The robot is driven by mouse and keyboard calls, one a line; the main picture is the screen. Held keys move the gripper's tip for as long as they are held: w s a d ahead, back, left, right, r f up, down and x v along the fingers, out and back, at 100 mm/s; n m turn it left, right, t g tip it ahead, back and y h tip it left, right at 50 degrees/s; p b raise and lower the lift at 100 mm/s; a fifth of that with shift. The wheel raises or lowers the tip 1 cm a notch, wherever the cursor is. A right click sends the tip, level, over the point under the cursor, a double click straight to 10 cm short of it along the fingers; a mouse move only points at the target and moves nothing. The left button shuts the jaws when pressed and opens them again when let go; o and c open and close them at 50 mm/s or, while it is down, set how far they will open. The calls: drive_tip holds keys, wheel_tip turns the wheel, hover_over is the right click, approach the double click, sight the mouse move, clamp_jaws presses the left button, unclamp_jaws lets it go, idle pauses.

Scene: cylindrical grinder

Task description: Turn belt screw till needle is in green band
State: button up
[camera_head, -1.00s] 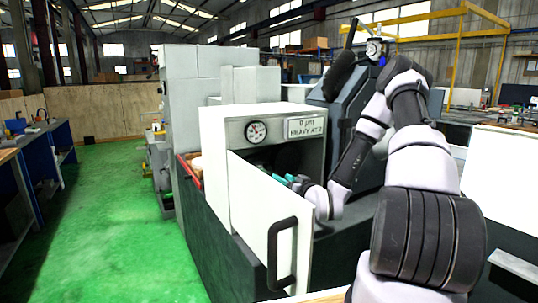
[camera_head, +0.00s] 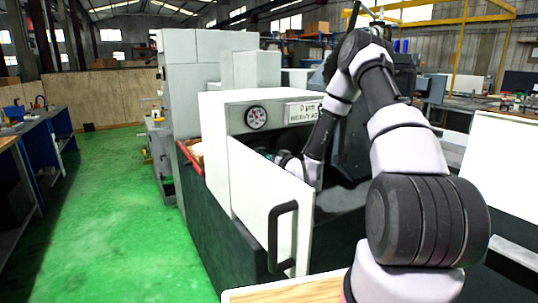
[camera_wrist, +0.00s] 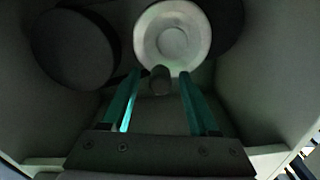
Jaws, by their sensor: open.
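My gripper (camera_wrist: 160,73) is open, with its two teal fingers apart inside the machine's recess. A short dark round knob (camera_wrist: 160,82), seemingly the belt screw, shows between the fingertips in the wrist view; I cannot tell whether they touch it. Behind it is a pale round pulley-like disc (camera_wrist: 172,32). In the head view my gripper (camera_head: 270,155) is mostly hidden behind the white door panel, and the screw is hidden. The dial gauge (camera_head: 256,118) is on the white housing above the recess; its needle and green band are too small to read.
The open white door (camera_head: 252,187) with a black handle (camera_head: 282,237) stands in front of the recess. A large dark round part (camera_wrist: 75,48) lies left of the fingers. Recess walls stand close on both sides. The green floor (camera_head: 120,220) at left is clear.

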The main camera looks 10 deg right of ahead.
drive_tip(key=shift+w+a, duration=0.1)
drive_tip(key=shift+w, duration=0.15)
clamp_jaws()
drive_tip(key=m, duration=0.2)
drive_tip(key=d+f+m, duration=0.1)
drive_tip(key=m, duration=0.1)
drive_tip(key=shift+w+d, duration=0.1)
drive_tip(key=shift+w, duration=0.05)
drive_tip(key=shift+d+f+m, duration=0.15)
drive_tip(key=shift+f+m, duration=0.15)
drive_tip(key=shift+m, duration=0.6)
drive_tip(key=shift+d+f+m, duration=0.1)
drive_tip(key=shift+f+m, duration=0.15)
drive_tip(key=shift+m, duration=0.65)
